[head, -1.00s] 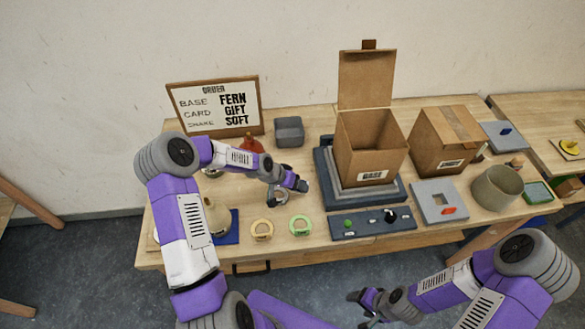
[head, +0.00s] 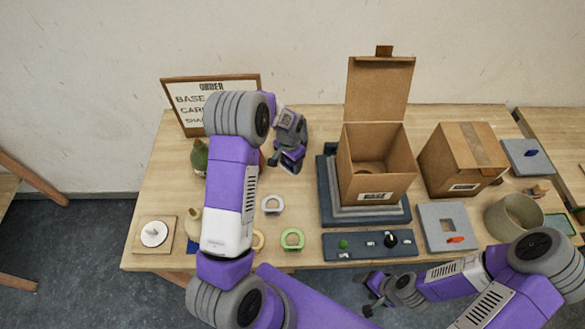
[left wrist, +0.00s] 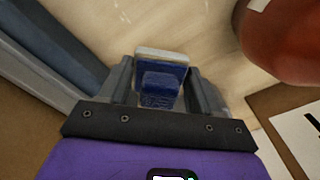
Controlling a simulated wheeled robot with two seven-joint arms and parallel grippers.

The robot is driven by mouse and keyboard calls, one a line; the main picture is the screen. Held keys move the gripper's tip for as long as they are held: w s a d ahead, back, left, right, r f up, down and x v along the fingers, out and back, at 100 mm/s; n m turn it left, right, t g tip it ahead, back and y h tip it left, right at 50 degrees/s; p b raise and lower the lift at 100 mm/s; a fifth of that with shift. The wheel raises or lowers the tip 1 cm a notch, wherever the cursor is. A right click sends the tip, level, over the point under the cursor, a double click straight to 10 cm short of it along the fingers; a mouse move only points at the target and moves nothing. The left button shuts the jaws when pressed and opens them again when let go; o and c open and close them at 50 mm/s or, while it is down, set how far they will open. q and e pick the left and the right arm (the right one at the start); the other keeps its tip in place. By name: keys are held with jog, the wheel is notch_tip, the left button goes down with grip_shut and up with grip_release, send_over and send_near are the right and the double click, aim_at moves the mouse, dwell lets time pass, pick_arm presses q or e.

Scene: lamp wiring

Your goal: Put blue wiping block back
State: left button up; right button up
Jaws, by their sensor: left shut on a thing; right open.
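The blue wiping block (left wrist: 162,82) shows in the left wrist view, a small dark blue block with a pale layer along its far edge. My left gripper (left wrist: 164,88) is shut on it, with one finger on each side. In the head view my left gripper (head: 280,161) is over the back left of the table, between the sign and the box platform; the block cannot be made out there. My right gripper (head: 372,294) is open and empty, in front of the table's front edge.
A red rounded vessel (left wrist: 288,40) is close to my left gripper. An open cardboard box (head: 375,165) stands on a dark platform (head: 330,205). The order sign (head: 186,100) stands behind my left arm.

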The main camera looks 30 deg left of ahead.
aim_at(290, 170)
pick_arm(q)
jog(key=shift+w+f, duration=0.2)
jog(key=shift+f, duration=0.4)
jog(key=shift+w+f, duration=0.15)
jog(key=shift+f, duration=0.4)
jog(key=f, duration=0.2)
jog(key=shift+s+f, duration=0.2)
jog(key=shift+f, duration=0.2)
jog(key=shift+w+f, duration=0.1)
jog(key=shift+f, duration=0.3)
jog(key=o, duration=0.9)
pick_arm(e)
jog(key=shift+w, duration=0.25)
pick_arm(q)
notch_tip(290, 170, up, 12)
jog(key=shift+r, duration=0.1)
